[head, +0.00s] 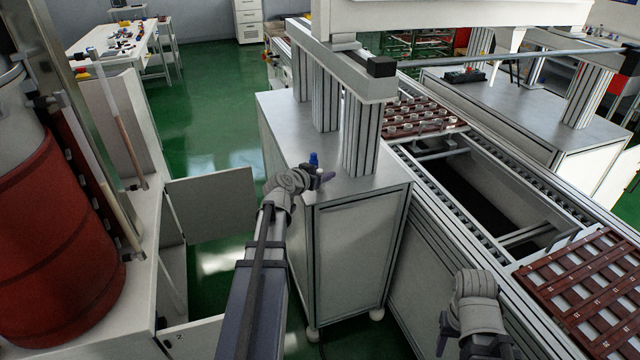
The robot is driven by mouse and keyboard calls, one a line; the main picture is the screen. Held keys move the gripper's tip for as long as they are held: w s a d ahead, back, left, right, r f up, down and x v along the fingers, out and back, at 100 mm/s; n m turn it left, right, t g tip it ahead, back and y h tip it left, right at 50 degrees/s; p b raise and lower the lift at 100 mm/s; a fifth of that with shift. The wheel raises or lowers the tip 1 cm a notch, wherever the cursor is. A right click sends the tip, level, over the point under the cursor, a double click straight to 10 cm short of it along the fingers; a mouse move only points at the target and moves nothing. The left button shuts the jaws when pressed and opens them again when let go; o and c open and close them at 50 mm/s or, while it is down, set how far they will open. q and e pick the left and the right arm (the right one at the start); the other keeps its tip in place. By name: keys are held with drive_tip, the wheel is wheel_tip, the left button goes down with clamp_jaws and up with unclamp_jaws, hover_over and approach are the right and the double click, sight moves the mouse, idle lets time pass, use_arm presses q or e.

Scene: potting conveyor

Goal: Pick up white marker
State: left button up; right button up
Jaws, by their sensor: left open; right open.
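A small upright thing with a blue top and a pale lower part (314,160) stands on the grey metal cabinet top (355,190), beside the near post. It may be the white marker, but it is too small to be sure. My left gripper (322,179) is over the cabinet top, just in front of it, and is open. A small blue patch shows at its fingers; I cannot tell what it is. The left wrist hides part of the cabinet's left edge. My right gripper (443,334) is open and low at the bottom, in front of the conveyor side, away from the cabinet top.
Metal posts (362,130) rise from the cabinet top close behind my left gripper. The conveyor (450,215) runs along the right with a brown slotted tray (545,283). A red drum (60,235) stands at left. Green floor (215,130) is clear behind the open cabinet door (212,205).

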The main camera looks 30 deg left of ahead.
use_arm(q)
drive_tip(key=x, duration=0.2)
drive_tip(key=shift+w+f+b, duration=0.2)
drive_tip(key=shift+w+b, duration=0.1)
drive_tip(key=shift+b, duration=0.05)
drive_tip(key=shift+c, duration=0.2)
clamp_jaws()
